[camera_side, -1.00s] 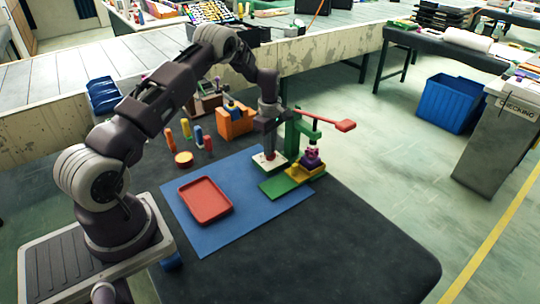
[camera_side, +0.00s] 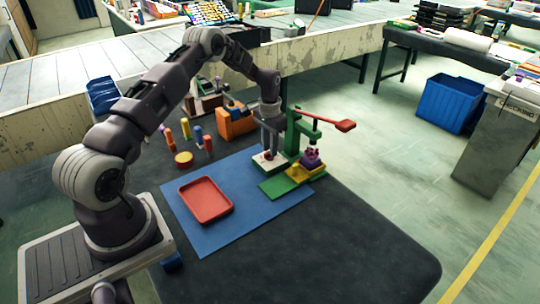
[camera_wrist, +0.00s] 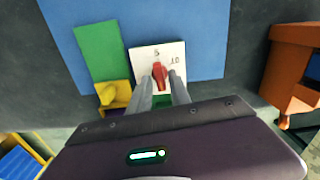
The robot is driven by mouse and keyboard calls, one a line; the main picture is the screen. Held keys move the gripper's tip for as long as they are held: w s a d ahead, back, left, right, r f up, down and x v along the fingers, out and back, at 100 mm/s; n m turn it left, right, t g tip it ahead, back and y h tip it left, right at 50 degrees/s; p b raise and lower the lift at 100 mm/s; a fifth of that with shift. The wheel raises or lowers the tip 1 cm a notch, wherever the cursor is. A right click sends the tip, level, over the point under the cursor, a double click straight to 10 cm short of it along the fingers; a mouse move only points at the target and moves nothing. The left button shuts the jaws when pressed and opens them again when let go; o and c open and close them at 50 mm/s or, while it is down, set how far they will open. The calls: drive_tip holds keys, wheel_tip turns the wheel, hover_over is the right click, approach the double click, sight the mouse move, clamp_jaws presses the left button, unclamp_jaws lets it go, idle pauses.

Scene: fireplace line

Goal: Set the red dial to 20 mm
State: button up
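The rest of the scale is hidden by my fingers. In the side view the plate (camera_side: 262,166) stands at the foot of a green press (camera_side: 294,135). My gripper (camera_wrist: 161,77) is open, pointing down, with one finger on each side of the dial. The fingers look apart from the knob, though contact is hard to tell. In the side view my gripper (camera_side: 269,153) is just above the plate.
The press has a red lever (camera_side: 333,122) and a yellow base (camera_side: 305,172) with a purple piece (camera_side: 312,155) on it. A red tray (camera_side: 205,200) lies on the blue mat (camera_side: 240,215). An orange box (camera_side: 235,123) and several coloured pegs stand behind.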

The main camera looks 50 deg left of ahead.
drive_tip(key=shift+r, duration=0.1)
drive_tip(key=shift+r, duration=1.35)
drive_tip(key=shift+r, duration=0.1)
